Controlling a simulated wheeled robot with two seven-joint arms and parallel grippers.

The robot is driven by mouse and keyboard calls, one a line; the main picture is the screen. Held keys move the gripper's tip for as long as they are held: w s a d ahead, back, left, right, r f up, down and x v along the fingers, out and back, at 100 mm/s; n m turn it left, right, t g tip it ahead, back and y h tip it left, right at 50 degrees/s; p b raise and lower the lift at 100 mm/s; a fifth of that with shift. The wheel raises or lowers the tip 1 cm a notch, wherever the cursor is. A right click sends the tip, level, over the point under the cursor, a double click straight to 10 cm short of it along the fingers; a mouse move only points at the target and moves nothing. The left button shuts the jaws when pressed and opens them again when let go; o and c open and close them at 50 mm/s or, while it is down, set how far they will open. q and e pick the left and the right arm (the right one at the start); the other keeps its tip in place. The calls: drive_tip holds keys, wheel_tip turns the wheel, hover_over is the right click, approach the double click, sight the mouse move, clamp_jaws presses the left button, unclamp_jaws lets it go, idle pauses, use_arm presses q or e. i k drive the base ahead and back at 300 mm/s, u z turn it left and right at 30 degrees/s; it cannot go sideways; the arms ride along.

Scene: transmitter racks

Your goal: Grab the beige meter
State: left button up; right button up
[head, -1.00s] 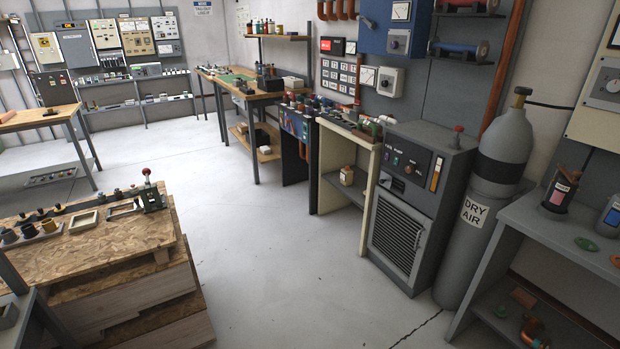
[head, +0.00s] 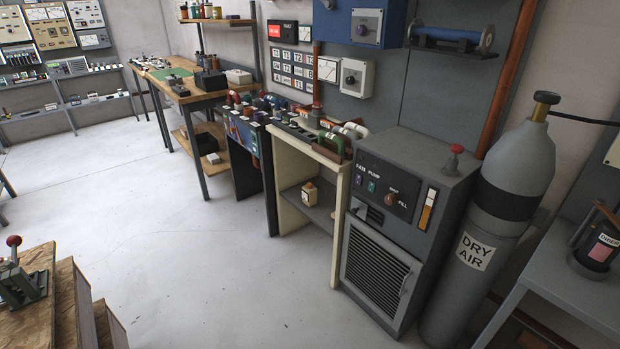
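A small beige object (head: 310,194) with a dark reddish top stands on the lower shelf of the cream-framed bench (head: 341,222), left of the grey cabinet. It may be the beige meter, but its face is too small to read. A pale box with a dial and a dark knob (head: 356,77) is fixed to the wall above the bench; its colour looks cream to grey. Neither of my grippers shows in the head view.
The grey fan and pump cabinet (head: 382,270) and the dry air cylinder (head: 472,255) stand right of the bench. A grey table (head: 560,285) is at the right edge. The floor (head: 215,270) between is clear.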

sight(309, 195)
drive_tip(key=i, duration=1.8)
drive_tip(key=z, duration=1.05)
